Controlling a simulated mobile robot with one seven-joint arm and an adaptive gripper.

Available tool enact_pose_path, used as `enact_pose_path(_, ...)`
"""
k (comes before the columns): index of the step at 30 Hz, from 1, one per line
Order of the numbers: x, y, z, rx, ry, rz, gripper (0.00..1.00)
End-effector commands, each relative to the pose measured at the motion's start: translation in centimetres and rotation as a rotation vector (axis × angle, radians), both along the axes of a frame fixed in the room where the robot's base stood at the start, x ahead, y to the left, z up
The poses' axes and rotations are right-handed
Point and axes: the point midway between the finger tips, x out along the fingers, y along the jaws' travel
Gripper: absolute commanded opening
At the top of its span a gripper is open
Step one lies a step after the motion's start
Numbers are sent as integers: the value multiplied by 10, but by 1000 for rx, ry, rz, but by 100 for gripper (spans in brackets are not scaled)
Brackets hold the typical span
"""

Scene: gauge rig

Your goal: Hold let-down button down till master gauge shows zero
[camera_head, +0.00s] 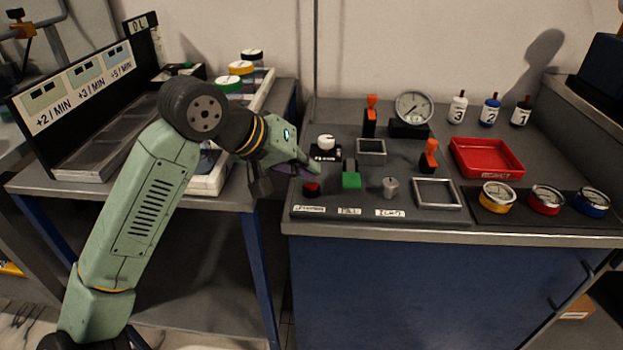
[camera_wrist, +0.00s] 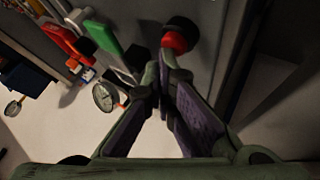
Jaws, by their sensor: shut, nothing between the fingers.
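A red button with a dark base (camera_head: 312,188) is at the front left of the grey rig panel, above a small white label too blurred to read. I take it for the let-down button. It also shows in the wrist view (camera_wrist: 175,42), just beyond my fingertips. My gripper (camera_head: 314,169) is shut and empty, its tips close above the button. I cannot tell whether they touch it. The master gauge (camera_head: 413,107) is a round white dial standing at the back of the panel. It shows small in the wrist view (camera_wrist: 105,97). Its reading is too small to tell.
A green-handled lever (camera_head: 351,180) and a grey knob (camera_head: 390,187) stand right of the button. A white knob (camera_head: 326,142) and orange-handled levers (camera_head: 371,103) are behind. A red tray (camera_head: 486,157) and several coloured gauges (camera_head: 497,196) are at right. A gap separates the left bench.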

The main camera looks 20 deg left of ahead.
Motion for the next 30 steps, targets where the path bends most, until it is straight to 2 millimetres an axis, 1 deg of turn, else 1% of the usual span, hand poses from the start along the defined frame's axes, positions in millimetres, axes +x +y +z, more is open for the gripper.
enact_pose_path(14, 0, 0, 1, 1, 1, 0, 0)
enact_pose_path(24, 0, 0, 18, 1, 0, -1, 0)
enact_pose_path(30, 0, 0, 19, 0, 0, 0, 0)
